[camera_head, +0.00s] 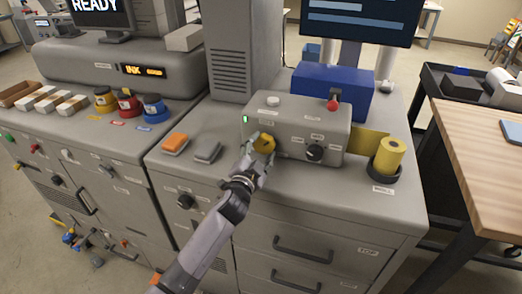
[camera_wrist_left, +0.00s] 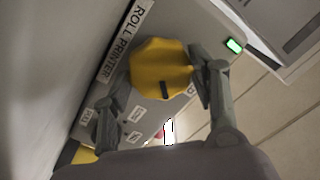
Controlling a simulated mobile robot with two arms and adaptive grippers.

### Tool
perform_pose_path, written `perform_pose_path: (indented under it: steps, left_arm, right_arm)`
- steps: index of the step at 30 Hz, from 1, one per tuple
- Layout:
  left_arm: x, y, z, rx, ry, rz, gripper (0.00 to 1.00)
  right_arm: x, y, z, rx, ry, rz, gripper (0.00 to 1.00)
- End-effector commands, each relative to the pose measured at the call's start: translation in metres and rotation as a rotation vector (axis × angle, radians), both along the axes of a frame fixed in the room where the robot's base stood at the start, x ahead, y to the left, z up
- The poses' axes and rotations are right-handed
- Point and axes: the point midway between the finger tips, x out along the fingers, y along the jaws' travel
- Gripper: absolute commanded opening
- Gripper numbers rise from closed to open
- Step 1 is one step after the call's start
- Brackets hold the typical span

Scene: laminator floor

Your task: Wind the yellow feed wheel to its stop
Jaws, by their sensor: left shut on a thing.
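The yellow feed wheel (camera_head: 264,144) is a lobed knob on the front of the grey roll printer box (camera_head: 322,128). My left gripper (camera_head: 258,147) is at the wheel, its fingers on either side of the rim. In the left wrist view the wheel (camera_wrist_left: 160,75) fills the space between the fingers (camera_wrist_left: 155,95) and shows a short dark mark on its face. My left gripper is shut on the wheel. My right gripper is not in view.
A black knob (camera_head: 315,152) sits right of the wheel, and a yellow roll (camera_head: 389,156) stands in a dark holder further right. An orange block (camera_head: 174,143) and a grey block (camera_head: 208,151) lie to the left. A green light (camera_head: 245,119) glows on the printer.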

Motion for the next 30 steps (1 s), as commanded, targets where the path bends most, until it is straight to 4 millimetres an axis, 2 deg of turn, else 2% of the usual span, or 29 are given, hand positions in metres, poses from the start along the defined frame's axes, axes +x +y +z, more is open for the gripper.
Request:
perform_pose_path:
  steps: [30]
  left_arm:
    - [0.0001, 0.0002, 0.0005, 0.92, -0.297, 0.0, 0.26]
  right_arm:
    - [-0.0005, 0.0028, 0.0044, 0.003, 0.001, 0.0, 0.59]
